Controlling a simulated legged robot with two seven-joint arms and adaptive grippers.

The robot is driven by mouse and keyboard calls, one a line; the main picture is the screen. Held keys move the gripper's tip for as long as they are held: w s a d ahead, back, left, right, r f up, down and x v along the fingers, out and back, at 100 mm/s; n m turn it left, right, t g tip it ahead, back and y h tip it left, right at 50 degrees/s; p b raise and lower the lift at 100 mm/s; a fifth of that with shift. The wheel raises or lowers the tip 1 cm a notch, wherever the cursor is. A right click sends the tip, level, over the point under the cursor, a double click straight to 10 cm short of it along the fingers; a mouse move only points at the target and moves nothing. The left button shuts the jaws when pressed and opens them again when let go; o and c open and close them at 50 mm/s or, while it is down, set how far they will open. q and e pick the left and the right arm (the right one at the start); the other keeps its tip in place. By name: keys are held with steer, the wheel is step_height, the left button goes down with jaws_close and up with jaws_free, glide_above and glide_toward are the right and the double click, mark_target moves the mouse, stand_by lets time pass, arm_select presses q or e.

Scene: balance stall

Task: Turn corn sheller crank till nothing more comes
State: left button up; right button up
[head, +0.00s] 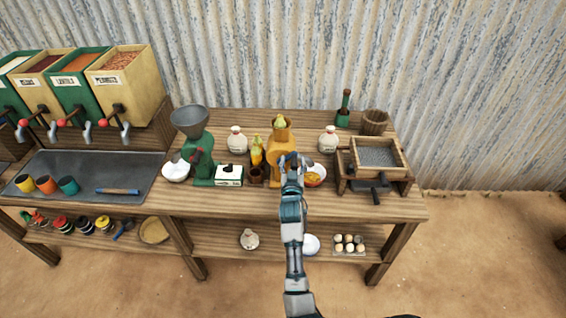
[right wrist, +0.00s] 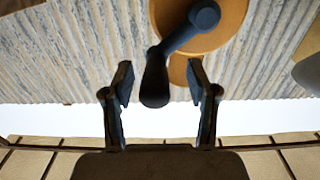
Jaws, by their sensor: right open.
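The orange corn sheller (head: 279,148) stands on the wooden bench, with a yellow cob (head: 280,121) in its top opening. In the right wrist view its orange body (right wrist: 225,18) and the dark blue crank (right wrist: 190,30) show, with the black crank handle (right wrist: 155,82) hanging toward me. My right gripper (head: 291,158) is in front of the sheller and hides part of it. In the right wrist view the gripper (right wrist: 160,95) is open, with the handle's end between its fingertips and gaps on both sides. A bowl with yellow-orange contents (head: 316,175) sits to the right. My left gripper is not in view.
A green grinder (head: 197,150) with a grey hopper stands left on the bench (head: 235,203). White jars (head: 237,140) (head: 328,140) flank the sheller. A wooden sieve box (head: 377,157) stands right. The bench's front strip is mostly clear.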

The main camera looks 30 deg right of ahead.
steer(key=shift+s+a+r+p, duration=0.1)
steer(key=shift+s+a+p, duration=0.25)
steer(key=shift+s, duration=0.2)
steer(key=shift+p+v, duration=1.05)
steer(key=shift+v, duration=2.35)
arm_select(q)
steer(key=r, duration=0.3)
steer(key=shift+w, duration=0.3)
